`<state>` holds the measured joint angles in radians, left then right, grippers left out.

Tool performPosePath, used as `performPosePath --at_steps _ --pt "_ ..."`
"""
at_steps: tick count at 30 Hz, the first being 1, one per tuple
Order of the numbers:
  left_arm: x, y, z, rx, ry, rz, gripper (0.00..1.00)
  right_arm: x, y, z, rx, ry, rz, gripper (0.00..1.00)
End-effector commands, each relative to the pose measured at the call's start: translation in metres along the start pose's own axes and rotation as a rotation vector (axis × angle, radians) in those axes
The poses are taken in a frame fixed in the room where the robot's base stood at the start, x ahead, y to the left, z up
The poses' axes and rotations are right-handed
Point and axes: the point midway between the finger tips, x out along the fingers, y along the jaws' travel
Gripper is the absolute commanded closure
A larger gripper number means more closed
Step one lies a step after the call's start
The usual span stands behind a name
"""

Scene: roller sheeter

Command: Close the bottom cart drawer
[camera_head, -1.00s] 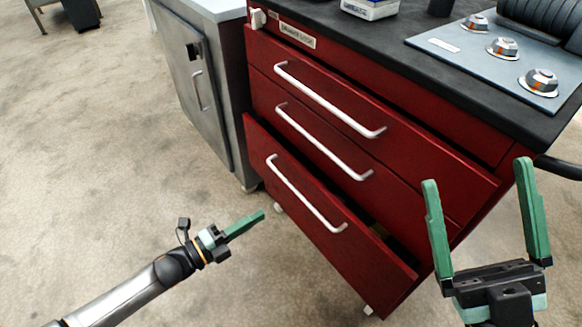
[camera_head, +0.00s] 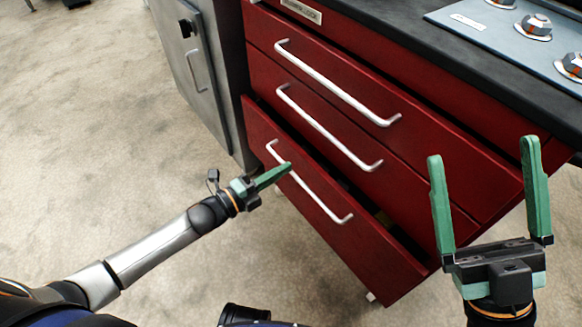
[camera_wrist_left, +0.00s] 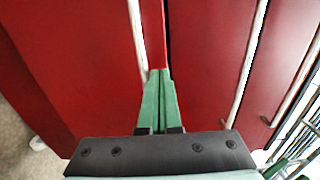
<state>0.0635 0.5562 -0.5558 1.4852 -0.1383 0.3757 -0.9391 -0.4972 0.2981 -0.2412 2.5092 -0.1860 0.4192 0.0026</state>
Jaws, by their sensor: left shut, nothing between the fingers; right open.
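The red cart's bottom drawer (camera_head: 345,235) stands partly open, with a dark gap showing along its top and right side. Its silver handle (camera_head: 309,187) runs along its front. My left gripper (camera_head: 288,166) is shut and empty, its green tips at the handle in the head view. In the left wrist view the shut fingers (camera_wrist_left: 160,76) lie beside the handle (camera_wrist_left: 136,35), over the drawer front's top edge; I cannot tell whether they touch. My right gripper (camera_head: 482,150) is open and empty, in front of the cart's right side.
The upper drawer (camera_head: 420,140) and the middle drawer (camera_head: 290,110) look shut. A grey metal cabinet (camera_head: 205,75) stands left of the cart. A machine with knobs (camera_head: 520,30) sits on the black top.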

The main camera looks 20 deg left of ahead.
Motion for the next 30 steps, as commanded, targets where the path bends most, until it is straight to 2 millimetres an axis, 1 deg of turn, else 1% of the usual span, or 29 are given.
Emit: performPosePath --at_steps 1,3,7,11,20,23,27,30 --pt "0.009 0.002 0.000 0.000 0.000 -0.003 1.00 -0.004 -0.002 0.004 0.006 -0.001 -0.003 0.02" --pt "0.017 0.001 0.000 0.001 0.001 -0.002 1.00 -0.005 -0.004 0.005 0.011 -0.002 -0.005 0.02" --pt "0.027 0.001 0.000 0.001 0.000 -0.001 1.00 -0.006 -0.004 0.008 0.015 -0.004 -0.009 0.02" --pt "0.031 0.001 0.000 0.000 0.001 0.001 1.00 -0.007 -0.005 0.008 0.015 -0.005 -0.013 0.02" --pt "0.032 0.000 0.000 0.000 0.000 0.000 1.00 -0.006 -0.005 0.008 0.014 -0.003 -0.012 0.02" --pt "0.042 0.002 0.000 0.000 0.000 -0.002 1.00 -0.010 -0.006 0.011 0.013 -0.002 -0.012 0.02" --pt "0.065 0.002 0.000 0.000 0.000 -0.002 1.00 -0.015 -0.009 0.016 0.013 -0.004 -0.012 0.02" --pt "0.075 0.001 0.000 0.000 0.000 -0.001 1.00 -0.016 -0.009 0.018 0.014 -0.007 -0.011 0.02"
